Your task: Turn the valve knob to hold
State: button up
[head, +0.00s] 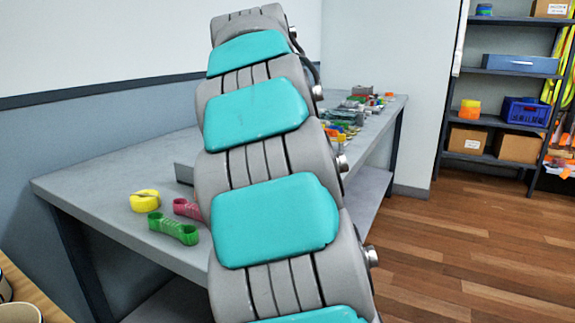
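I cannot make out a valve knob in the head view. A large segmented grey arm with teal pads, which looks like my own, runs from the bottom centre up to the top and hides part of the grey workbench (120,187). No gripper fingers show, so whether my gripper is open or shut cannot be seen.
On the bench's near end lie a yellow ring-like piece (144,201), a green double-ended piece (173,229) and a partly hidden red one (187,208). Small coloured items (345,122) crowd the far end. A shelf unit (490,121) stands at right; the wooden floor (470,240) before it is clear.

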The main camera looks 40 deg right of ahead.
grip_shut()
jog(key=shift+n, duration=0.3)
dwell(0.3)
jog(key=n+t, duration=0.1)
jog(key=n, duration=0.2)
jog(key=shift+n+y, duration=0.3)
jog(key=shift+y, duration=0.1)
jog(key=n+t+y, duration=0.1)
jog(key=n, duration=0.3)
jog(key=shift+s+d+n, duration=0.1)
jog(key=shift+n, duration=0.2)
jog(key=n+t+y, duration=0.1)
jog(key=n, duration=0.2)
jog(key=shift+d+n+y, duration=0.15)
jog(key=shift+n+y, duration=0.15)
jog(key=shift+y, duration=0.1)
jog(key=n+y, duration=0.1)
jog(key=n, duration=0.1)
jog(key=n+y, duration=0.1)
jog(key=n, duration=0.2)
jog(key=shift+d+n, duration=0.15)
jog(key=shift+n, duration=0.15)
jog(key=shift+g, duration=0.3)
